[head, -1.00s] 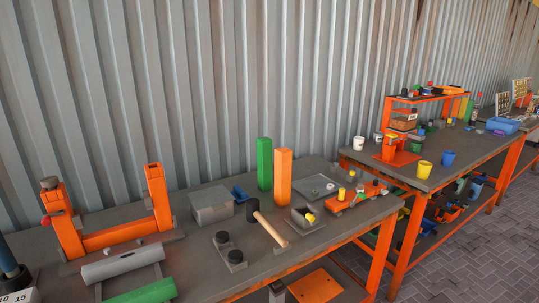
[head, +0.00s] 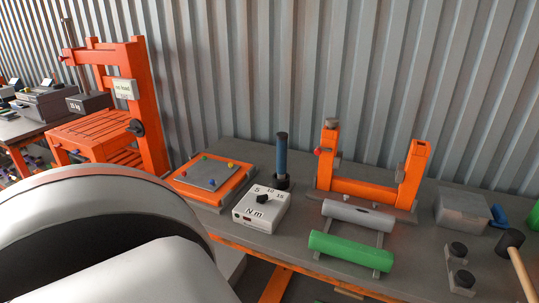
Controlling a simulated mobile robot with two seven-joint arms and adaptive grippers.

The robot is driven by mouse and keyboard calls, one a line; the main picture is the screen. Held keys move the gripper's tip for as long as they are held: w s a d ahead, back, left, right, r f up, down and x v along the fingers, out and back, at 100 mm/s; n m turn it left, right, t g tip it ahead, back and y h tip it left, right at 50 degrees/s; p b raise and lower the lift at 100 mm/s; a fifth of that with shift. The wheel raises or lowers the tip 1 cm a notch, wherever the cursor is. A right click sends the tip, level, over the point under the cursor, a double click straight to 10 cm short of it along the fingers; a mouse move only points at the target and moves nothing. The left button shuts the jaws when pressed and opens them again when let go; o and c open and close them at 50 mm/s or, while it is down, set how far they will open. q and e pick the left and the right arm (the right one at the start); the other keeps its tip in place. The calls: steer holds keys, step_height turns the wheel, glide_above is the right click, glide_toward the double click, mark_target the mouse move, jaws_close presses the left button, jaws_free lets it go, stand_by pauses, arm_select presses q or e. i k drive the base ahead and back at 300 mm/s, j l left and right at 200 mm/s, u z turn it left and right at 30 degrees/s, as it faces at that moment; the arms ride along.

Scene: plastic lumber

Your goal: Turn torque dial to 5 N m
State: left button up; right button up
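The torque dial (head: 262,199) is a black knob on top of a white box (head: 257,215) on the grey workbench. The box carries the marks 5, 10 and 15 around the knob and "N m" on its sloping front. Which mark the knob points at is too small to tell. A small dark red display sits on the box's front. Neither gripper shows in the head view. A large white-grey rounded part of my own arm fills the lower left and hides part of the floor and bench there.
Behind the box stands a blue-handled upright tool (head: 282,158). An orange plate fixture (head: 213,180) is to its left. A grey cylinder (head: 357,215), a green cylinder (head: 350,250) and an orange frame (head: 365,187) are to its right. An orange press (head: 150,110) stands further left.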

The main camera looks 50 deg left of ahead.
mark_target(261, 200)
steer(key=u, duration=1.7)
